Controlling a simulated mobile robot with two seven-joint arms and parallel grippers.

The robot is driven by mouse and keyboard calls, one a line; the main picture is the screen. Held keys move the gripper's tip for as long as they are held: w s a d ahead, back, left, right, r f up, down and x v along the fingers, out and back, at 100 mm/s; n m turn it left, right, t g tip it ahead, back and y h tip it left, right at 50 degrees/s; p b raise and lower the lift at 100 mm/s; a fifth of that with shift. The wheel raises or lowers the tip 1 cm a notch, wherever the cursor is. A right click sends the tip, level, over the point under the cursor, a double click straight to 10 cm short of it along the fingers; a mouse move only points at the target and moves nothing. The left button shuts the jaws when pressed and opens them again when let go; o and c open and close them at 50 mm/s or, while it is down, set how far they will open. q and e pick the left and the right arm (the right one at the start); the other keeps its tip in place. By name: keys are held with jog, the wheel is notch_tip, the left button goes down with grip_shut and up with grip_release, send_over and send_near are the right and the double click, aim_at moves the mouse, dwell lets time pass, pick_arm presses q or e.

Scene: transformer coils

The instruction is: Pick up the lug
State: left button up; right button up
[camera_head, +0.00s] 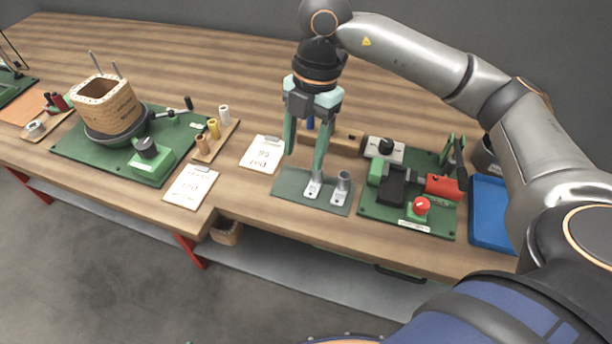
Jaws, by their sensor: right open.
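Two silvery metal lugs stand on a grey-green mat (288,184) near the front edge of the bench. The left lug (313,190) is partly covered by one finger of my right gripper. The right lug (341,188) shows its upright round barrel and flat foot. My right gripper (304,165) points down over the mat from behind, open, with nothing visible between its fingers. One fingertip appears at the left lug's top; I cannot tell whether it touches. The other fingertip is farther left and behind. My left gripper is not in view.
Right of the mat is a green board with a black-and-red tool (443,187) and a red button (421,206). A blue tray (490,213) lies beyond it. Left are cards (262,154), small spools (213,128) and a coil (106,104). The bench's back is clear.

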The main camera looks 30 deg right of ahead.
jog(key=r+m+h, duration=0.2)
send_over(317, 181)
jog(key=shift+t, duration=0.4)
jog(key=f, duration=0.7)
jog(key=shift+w+d, duration=0.1)
jog(key=shift+d, duration=0.3)
jog(key=f, duration=0.5)
jog(key=shift+w+a+f, duration=0.15)
jog(key=shift+w+f, duration=0.15)
jog(key=shift+f, duration=0.05)
grip_shut()
